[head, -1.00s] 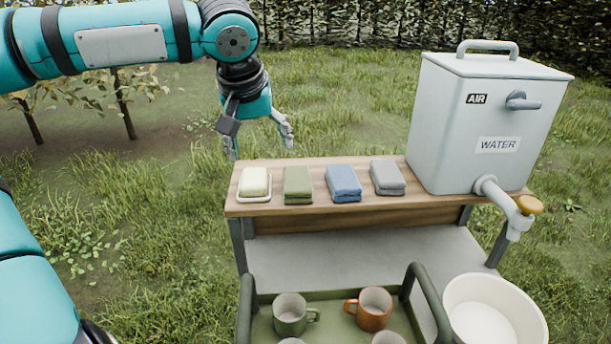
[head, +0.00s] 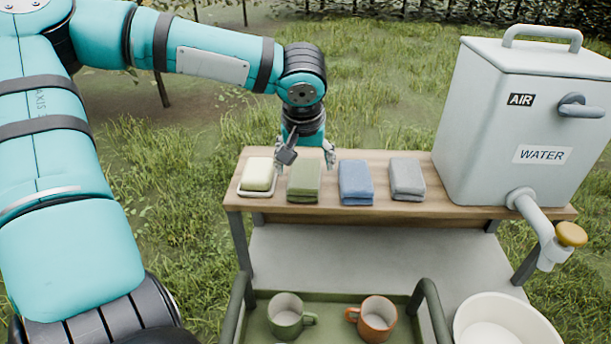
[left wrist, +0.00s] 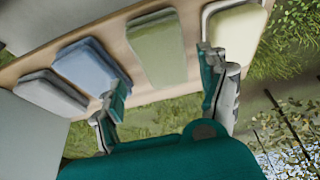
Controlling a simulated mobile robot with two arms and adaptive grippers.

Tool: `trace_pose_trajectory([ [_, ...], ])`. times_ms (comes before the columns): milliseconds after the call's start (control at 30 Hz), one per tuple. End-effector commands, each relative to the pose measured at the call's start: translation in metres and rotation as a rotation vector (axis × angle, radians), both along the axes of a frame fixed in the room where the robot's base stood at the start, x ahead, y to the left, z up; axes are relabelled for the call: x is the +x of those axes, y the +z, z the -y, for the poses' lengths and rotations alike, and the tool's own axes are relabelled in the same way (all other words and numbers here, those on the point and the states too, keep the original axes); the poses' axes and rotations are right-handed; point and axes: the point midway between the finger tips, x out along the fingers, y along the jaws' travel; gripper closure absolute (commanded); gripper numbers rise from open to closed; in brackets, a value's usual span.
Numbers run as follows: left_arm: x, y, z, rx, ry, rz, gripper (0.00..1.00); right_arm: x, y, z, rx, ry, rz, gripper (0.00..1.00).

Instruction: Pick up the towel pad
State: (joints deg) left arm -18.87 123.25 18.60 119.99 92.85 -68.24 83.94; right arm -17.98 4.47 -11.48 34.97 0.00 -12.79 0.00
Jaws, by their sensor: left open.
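Three folded towel pads lie in a row on the wooden shelf: a green one (head: 304,181), a blue one (head: 355,182) and a grey one (head: 407,179). In the left wrist view, the green pad (left wrist: 157,48), the blue pad (left wrist: 88,67) and the grey pad (left wrist: 50,93) also show. My left gripper (head: 305,162) is open and empty, at the back edge of the shelf by the green pad. In the left wrist view, its fingers (left wrist: 165,98) stand apart with the green pad beyond the gap. The right gripper is not in view.
A cream soap bar (head: 258,174) in a dish sits left of the green pad. A grey water tank (head: 520,110) with a tap stands at the shelf's right end. Below are a green tray (head: 340,310) with mugs and a white basin (head: 505,325).

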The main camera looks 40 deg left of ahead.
Motion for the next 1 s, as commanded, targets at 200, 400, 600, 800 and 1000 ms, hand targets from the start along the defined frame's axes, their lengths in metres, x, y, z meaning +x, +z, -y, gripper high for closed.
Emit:
trace_pose_trajectory([
  [200, 0.005, -0.013, -0.004, 0.000, 0.001, 0.000, 0.23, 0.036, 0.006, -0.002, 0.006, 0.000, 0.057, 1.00],
  [400, 0.015, -0.034, -0.017, 0.000, 0.002, -0.004, 0.23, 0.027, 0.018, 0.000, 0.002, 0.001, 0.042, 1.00],
  [600, 0.022, -0.055, -0.022, 0.001, 0.000, -0.001, 0.23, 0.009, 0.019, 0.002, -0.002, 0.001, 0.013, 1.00],
  [800, 0.023, -0.057, -0.022, 0.000, 0.001, 0.002, 0.23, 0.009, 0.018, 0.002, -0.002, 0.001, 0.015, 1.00],
  [1000, 0.022, -0.057, -0.022, 0.001, 0.000, 0.002, 0.44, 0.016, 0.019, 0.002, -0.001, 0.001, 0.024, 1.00],
])
